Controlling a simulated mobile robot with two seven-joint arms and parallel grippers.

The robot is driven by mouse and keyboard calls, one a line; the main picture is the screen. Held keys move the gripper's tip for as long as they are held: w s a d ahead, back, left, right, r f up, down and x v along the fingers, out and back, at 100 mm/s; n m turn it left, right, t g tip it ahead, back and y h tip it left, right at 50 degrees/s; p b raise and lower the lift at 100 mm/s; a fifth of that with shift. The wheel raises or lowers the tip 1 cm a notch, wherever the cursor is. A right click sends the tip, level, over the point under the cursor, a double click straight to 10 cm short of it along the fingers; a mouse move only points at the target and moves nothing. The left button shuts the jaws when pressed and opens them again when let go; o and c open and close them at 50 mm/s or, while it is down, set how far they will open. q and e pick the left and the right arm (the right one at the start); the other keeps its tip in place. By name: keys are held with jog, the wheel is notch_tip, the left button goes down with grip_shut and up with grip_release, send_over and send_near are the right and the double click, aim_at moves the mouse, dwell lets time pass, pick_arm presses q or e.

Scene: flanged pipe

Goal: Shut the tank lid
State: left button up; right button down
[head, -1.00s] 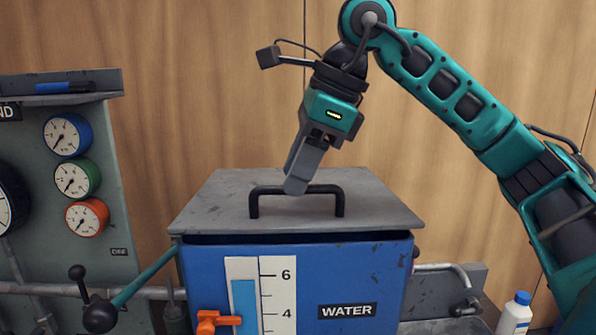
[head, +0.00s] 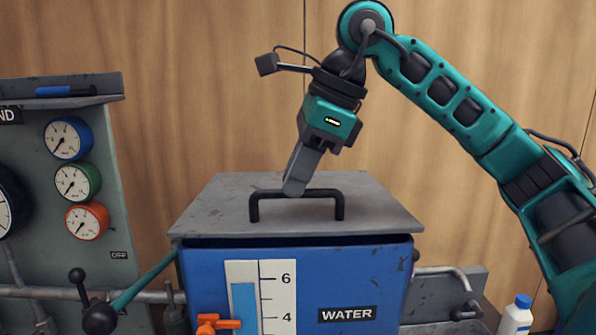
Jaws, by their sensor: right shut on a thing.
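The tank lid (head: 370,212) is a grey metal plate lying over the blue tank (head: 370,265). A dark gap shows under its front edge, so it sits slightly raised there. A black bar handle (head: 325,192) stands on the lid. My right gripper (head: 294,188) comes down from above and is shut on the handle, left of its middle. The fingers overlap, and the far finger is mostly hidden.
A panel with several gauges (head: 77,183) and a shelf stands on the left. An orange valve (head: 218,322) is on the tank's front, with a level scale above it. A white bottle (head: 515,318) with a blue cap stands at right. A wooden wall is behind.

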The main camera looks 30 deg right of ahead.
notch_tip(320, 180, down, 2)
jog(key=b, duration=0.2)
jog(key=shift+s+a+f+t+b, duration=0.1)
jog(key=shift+s+t+b, duration=0.05)
jog(key=shift+t+b, duration=0.2)
jog(key=shift+s+f, duration=0.1)
jog(key=shift+f, duration=0.1)
jog(key=shift+s+a, duration=0.1)
jog(key=shift+f, duration=0.1)
jog(key=c, duration=1.6)
grip_release()
jog(key=o, duration=0.4)
jog(key=shift+c, duration=0.2)
jog(key=shift+o, duration=0.6)
